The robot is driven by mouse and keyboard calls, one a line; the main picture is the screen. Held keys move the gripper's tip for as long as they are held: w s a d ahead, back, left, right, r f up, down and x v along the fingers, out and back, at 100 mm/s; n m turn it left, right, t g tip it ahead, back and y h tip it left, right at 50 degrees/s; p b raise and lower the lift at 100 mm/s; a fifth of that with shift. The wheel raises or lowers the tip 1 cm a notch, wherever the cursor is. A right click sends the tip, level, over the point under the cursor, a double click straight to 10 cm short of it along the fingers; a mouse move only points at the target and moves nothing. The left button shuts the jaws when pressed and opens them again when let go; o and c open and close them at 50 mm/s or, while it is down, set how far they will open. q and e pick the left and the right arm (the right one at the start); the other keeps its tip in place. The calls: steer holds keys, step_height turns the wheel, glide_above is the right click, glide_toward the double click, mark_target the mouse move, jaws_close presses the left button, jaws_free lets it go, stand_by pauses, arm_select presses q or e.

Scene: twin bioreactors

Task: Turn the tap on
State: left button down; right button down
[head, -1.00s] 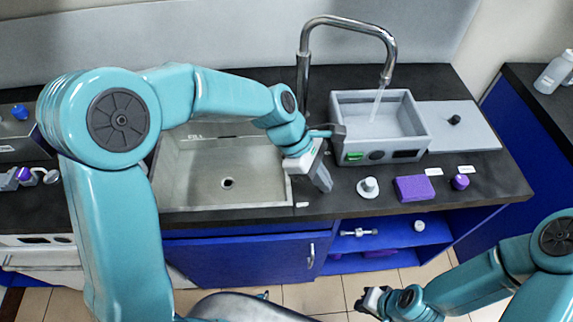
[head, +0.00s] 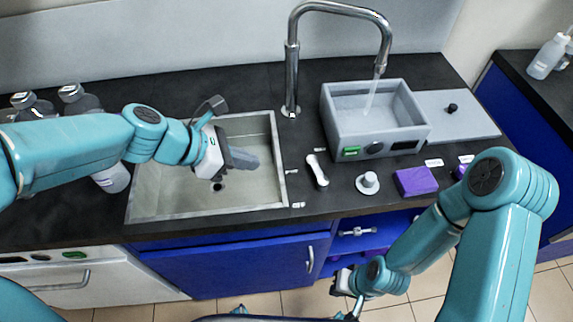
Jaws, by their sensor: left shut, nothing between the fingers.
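The chrome tap (head: 290,75) arches over the counter behind the sink, and its spout hangs above a grey box-shaped bath. A stream of water (head: 371,98) runs from the spout into the bath. A white lever handle (head: 317,171) stands on the counter between sink and bath, with small labels beside it. My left gripper (head: 245,160) is over the sink, left of the lever and apart from it, shut and empty. My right gripper (head: 345,287) is low in front of the counter's open shelf; its fingers are too small to read.
The sink (head: 160,190) is empty. The bath (head: 345,130) has a grey lid (head: 462,120) lying to its right. A white knob (head: 368,183) and a purple block (head: 416,181) sit in front. Bottles (head: 80,98) stand at the left.

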mark_target(318, 174)
arm_select(q)
steer(key=b+x, duration=0.2)
steer(key=x, duration=0.7)
steer(key=shift+d+f, duration=0.1)
steer(key=shift+f, duration=0.25)
steer(key=d, duration=0.1)
steer(key=w+d, duration=0.1)
steer(key=d, duration=0.1)
steer(key=shift+w+d+f, duration=0.1)
steer(key=shift+w+d, duration=0.05)
steer(key=shift+w, duration=0.1)
steer(key=shift+w+d, duration=0.25)
steer(key=shift+d, duration=0.2)
steer(key=shift+p, duration=0.35)
